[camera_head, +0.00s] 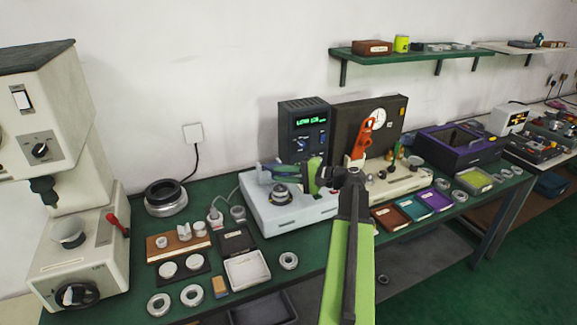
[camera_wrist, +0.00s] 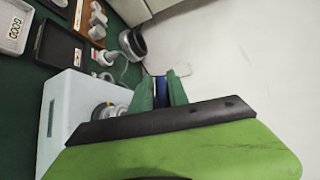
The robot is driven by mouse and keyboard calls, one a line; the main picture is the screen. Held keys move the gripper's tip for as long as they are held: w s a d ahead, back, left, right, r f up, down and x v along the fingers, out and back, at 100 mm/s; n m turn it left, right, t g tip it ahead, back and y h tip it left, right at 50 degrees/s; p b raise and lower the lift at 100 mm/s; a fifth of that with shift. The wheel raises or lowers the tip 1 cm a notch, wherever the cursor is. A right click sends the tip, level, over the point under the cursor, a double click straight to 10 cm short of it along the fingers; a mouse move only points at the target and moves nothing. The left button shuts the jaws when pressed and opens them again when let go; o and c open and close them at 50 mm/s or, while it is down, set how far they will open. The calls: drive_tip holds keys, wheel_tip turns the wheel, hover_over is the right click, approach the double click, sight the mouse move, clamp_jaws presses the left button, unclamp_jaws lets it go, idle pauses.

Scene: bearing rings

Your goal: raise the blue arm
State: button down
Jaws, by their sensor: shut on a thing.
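The blue arm shows in the wrist view as a narrow dark-blue piece (camera_wrist: 160,90) between the two green fingers of my gripper (camera_wrist: 161,79). My gripper is shut on it. In the head view my gripper (camera_head: 282,169) reaches left over the white tester box (camera_head: 293,215), above the round metal seat (camera_head: 281,193) on its top. Most of the blue arm is hidden by the fingers, so I cannot tell its full tilt. The white box also shows in the wrist view (camera_wrist: 58,121).
Behind stands a dark display unit (camera_head: 304,130) with green digits. An orange lever (camera_head: 361,138) is on the device to the right. Loose rings, an open tray (camera_head: 247,270) and a wooden block (camera_head: 164,246) lie to the left.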

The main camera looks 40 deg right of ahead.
drive_tip(key=w+r+m+g+p, duration=0.1)
drive_tip(key=r+p, duration=0.1)
drive_tip(key=p, duration=0.2)
drive_tip(key=w+d+r+g+p, duration=0.1)
drive_tip(key=w+r+p, duration=0.1)
drive_tip(key=r+p, duration=0.1)
drive_tip(key=w+r+m+g+p, duration=0.1)
drive_tip(key=r+p, duration=0.2)
drive_tip(key=p, duration=0.2)
drive_tip(key=shift+w+d+r+m, duration=0.2)
drive_tip(key=shift+w+d+m, duration=0.1)
drive_tip(key=shift+w+d, duration=0.1)
drive_tip(key=w+d+r+m+g+p, duration=0.2)
drive_tip(key=w+r+g+p, duration=0.1)
drive_tip(key=w+p, duration=0.4)
drive_tip(key=shift+w+d+r+g+p, duration=0.25)
drive_tip(key=shift+w+g+p, duration=0.15)
drive_tip(key=shift+w, duration=0.25)
drive_tip(key=c, duration=1.5)
unclamp_jaws()
drive_tip(key=shift+o, duration=0.2)
drive_tip(key=shift+w, duration=0.1)
